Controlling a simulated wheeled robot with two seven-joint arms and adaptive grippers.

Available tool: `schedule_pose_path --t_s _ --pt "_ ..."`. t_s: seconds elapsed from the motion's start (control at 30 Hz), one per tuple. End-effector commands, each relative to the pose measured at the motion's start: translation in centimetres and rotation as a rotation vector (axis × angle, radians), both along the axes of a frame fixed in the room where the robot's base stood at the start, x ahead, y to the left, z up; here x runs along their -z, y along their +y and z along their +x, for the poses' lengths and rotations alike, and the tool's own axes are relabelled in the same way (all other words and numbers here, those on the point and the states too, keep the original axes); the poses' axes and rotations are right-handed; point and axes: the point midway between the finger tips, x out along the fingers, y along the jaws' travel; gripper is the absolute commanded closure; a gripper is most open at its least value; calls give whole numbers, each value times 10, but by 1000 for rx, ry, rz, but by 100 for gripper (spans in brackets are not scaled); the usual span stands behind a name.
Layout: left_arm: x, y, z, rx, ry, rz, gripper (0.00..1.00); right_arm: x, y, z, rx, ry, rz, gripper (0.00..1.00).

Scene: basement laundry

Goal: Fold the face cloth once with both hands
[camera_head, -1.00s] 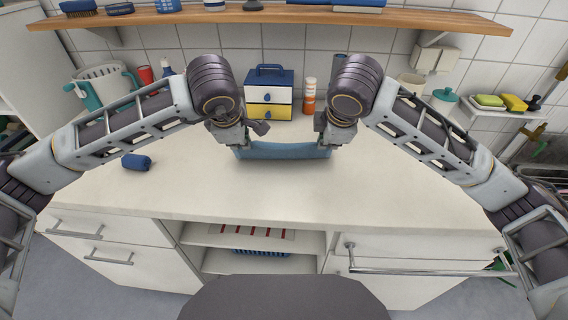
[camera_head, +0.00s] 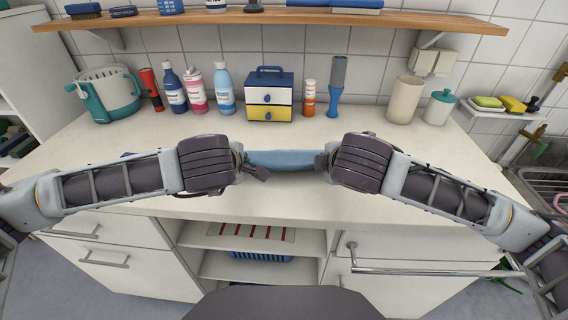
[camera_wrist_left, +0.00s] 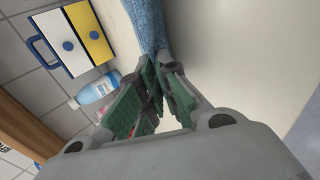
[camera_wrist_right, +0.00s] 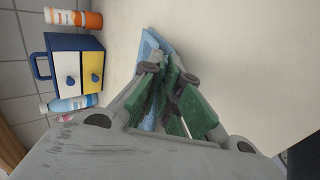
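The blue face cloth (camera_head: 284,160) is stretched between my two grippers over the worktop in the head view. My left gripper (camera_head: 248,164) is at its left end, and my right gripper (camera_head: 322,164) is at its right end. In the left wrist view the green-padded fingers (camera_wrist_left: 156,82) close on the cloth's edge (camera_wrist_left: 148,25). In the right wrist view the fingers (camera_wrist_right: 160,75) are closed on the cloth (camera_wrist_right: 153,48) as well. The wrists hide the cloth's ends in the head view, and I cannot tell how much of it touches the worktop.
A small drawer box (camera_head: 270,98) stands behind the cloth, with several bottles beside it. A teal and white bucket (camera_head: 108,98) is at the left; a beige cup (camera_head: 404,100) and teal-lidded jar (camera_head: 439,107) are at the right. The front worktop (camera_head: 290,205) is largely clear.

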Motion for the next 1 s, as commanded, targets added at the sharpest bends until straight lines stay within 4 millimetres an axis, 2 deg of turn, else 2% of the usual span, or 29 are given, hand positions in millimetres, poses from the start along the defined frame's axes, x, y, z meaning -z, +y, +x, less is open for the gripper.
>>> schedule_pose_path --t_s 0.33,0.8,0.83,1.0 --pt "9 0 -6 1 -82 1 100 9 0 -6 0 -82 0 100" --pt "10 0 -7 1 -100 1 100 10 0 -7 0 -101 1 100" --pt "10 0 -7 1 -100 1 92 10 0 -7 1 -101 0 92" --pt "10 0 -7 1 -100 1 70 10 0 -7 1 -101 0 70"
